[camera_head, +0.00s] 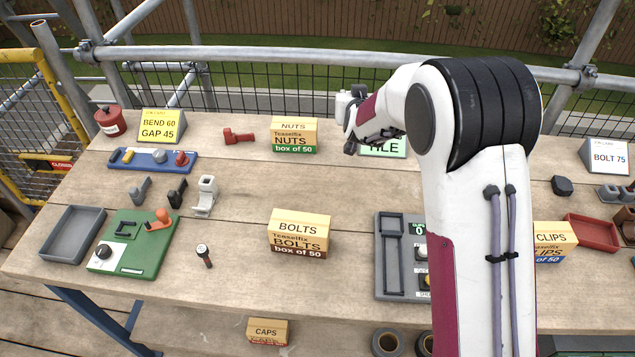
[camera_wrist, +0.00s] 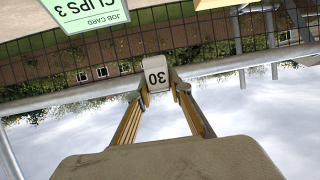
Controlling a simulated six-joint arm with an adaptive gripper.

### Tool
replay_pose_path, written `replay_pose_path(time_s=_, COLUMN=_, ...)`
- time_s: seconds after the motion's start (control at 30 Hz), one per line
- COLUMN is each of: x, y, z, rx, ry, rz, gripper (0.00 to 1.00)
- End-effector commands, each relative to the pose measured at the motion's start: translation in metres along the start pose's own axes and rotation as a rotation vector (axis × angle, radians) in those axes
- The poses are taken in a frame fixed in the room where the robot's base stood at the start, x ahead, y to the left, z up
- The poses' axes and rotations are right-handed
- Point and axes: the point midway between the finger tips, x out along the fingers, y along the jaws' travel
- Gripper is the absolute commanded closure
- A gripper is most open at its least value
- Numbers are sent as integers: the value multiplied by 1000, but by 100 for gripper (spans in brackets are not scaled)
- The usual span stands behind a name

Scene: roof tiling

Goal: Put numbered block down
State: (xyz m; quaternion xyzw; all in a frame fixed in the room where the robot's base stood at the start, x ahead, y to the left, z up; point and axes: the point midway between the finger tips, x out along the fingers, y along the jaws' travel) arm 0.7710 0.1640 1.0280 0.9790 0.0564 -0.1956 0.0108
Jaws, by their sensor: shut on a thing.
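My gripper (camera_wrist: 158,88) is shut on a small pale numbered block (camera_wrist: 156,76) in the wrist view. The block sits between the two fingertips, and its face shows digits that look like 30, upside down. It is held up against sky and fence, with no surface seen touching it.
A wooden bench (camera_head: 170,225) carries a nuts box (camera_head: 294,136), a bolts box (camera_head: 298,234), a clips box (camera_head: 553,243) and a grey slotted tray (camera_head: 392,262). A green fixture (camera_head: 130,245) and an empty grey tray (camera_head: 72,234) stand left. Bare wood lies around the bolts box.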

Motion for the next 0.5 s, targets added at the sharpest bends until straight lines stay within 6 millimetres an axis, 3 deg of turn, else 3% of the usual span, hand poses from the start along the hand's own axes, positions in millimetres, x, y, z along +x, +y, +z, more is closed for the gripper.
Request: replay_pose_path(time_s=0.5, x=-4, y=3, z=2, rx=-47, ry=1, rz=-110, gripper=100)
